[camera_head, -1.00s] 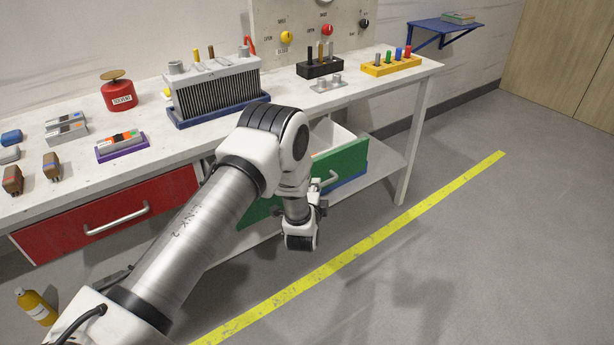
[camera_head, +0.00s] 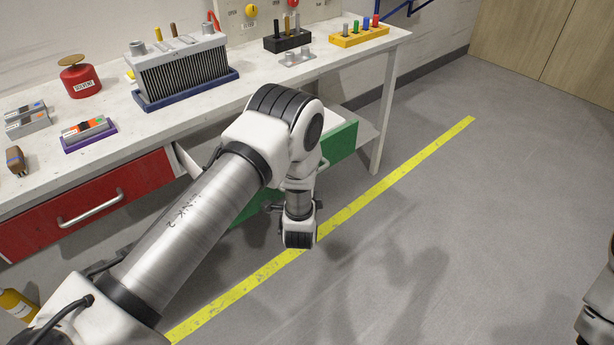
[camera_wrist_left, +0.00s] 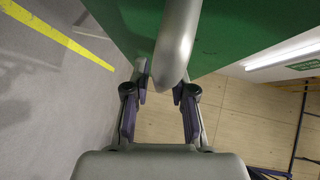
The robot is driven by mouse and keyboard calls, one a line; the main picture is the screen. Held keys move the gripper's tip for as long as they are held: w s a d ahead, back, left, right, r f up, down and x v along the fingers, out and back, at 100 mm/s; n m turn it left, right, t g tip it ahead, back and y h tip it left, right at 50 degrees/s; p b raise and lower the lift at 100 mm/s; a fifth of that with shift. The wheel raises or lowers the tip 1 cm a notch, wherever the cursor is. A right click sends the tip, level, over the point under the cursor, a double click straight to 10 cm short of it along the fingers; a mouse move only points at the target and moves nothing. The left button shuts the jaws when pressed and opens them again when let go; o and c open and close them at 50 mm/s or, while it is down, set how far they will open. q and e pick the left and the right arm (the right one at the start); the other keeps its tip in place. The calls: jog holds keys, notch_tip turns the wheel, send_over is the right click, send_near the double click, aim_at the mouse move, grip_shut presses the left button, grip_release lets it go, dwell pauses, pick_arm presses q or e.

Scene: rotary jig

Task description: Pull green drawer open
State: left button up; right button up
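The green drawer (camera_head: 341,146) stands out from under the workbench, its front partly hidden behind my left arm in the head view. The green front also fills the upper middle of the left wrist view (camera_wrist_left: 225,35). Its grey bar handle (camera_wrist_left: 175,45) runs down between the fingers of my left gripper (camera_wrist_left: 161,90). The fingers sit close on both sides of the handle and look shut on it. In the head view my left arm hides the fingers and most of the handle. Only part of my right arm shows at the right edge, without its gripper.
A closed red drawer (camera_head: 85,205) is at the left. The bench top (camera_head: 215,118) holds a radiator-like part (camera_head: 183,72), a red solvent can (camera_head: 80,80) and a yellow peg rack (camera_head: 358,36). The floor beyond the yellow line (camera_head: 400,170) is clear.

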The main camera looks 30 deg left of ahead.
dwell(0.3)
pick_arm(q)
jog(key=v, duration=1.2)
jog(key=s+a+r+n+g+p, duration=0.1)
jog(key=s+a+r+g+p, duration=0.1)
jog(key=s+a+p, duration=0.3)
jog(key=s+d+f+n+g+h+p, duration=0.1)
jog(key=s+d+f+n+g+h, duration=0.1)
jog(key=s, duration=0.6)
jog(key=s+d+f+n+g+h+p, duration=0.1)
jog(key=s+f+n+g, duration=0.3)
jog(key=s, duration=0.4)
jog(key=s+d+f+n+g+h+p, duration=0.1)
jog(key=s+d+f+n+g+h, duration=0.2)
jog(key=s+g, duration=0.4)
jog(key=shift+s+f+n, duration=0.5)
jog(key=shift+s+n, duration=0.15)
jog(key=shift+n, duration=0.55)
